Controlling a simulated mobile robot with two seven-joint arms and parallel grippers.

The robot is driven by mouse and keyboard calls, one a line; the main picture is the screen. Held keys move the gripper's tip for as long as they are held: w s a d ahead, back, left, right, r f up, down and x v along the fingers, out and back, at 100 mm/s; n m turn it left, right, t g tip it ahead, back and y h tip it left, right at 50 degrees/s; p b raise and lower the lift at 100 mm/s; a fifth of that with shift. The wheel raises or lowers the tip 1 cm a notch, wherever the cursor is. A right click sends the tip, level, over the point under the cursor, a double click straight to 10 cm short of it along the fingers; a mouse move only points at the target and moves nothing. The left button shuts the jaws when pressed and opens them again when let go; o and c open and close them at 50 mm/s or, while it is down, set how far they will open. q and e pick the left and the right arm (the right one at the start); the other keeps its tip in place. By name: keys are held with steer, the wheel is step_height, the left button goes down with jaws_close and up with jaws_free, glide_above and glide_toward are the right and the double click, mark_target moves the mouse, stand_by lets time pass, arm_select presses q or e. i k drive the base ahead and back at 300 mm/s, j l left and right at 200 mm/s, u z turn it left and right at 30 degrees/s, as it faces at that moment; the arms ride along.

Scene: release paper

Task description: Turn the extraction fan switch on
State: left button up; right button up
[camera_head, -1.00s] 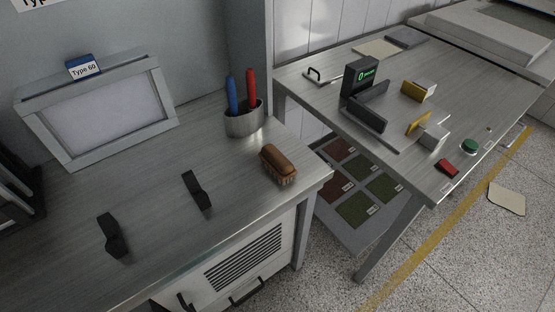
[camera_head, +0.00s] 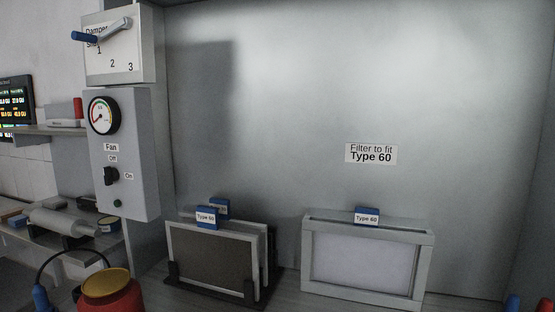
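The fan control box (camera_head: 133,150) is a grey panel on the left, mounted upright below the damper box. Its black rotary fan switch (camera_head: 111,176) sits under the "Fan" label, with "Off" above it and "On" to its right. The knob looks upright, towards "Off". A small green light or button (camera_head: 117,203) is below the switch, and a round gauge (camera_head: 103,115) is above it. Neither of my grippers shows in the head view.
A damper box (camera_head: 115,50) with a blue-tipped lever (camera_head: 85,36) is above the fan box. Framed filters stand in a black rack (camera_head: 251,291) and in a grey frame (camera_head: 423,269) on the bench. A red container with a yellow lid (camera_head: 107,283) is at the lower left.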

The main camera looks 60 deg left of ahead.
mark_target(110, 175)
steer(key=u, duration=2.9)
steer(key=i+j+z, duration=0.25)
steer(key=i+j, duration=0.25)
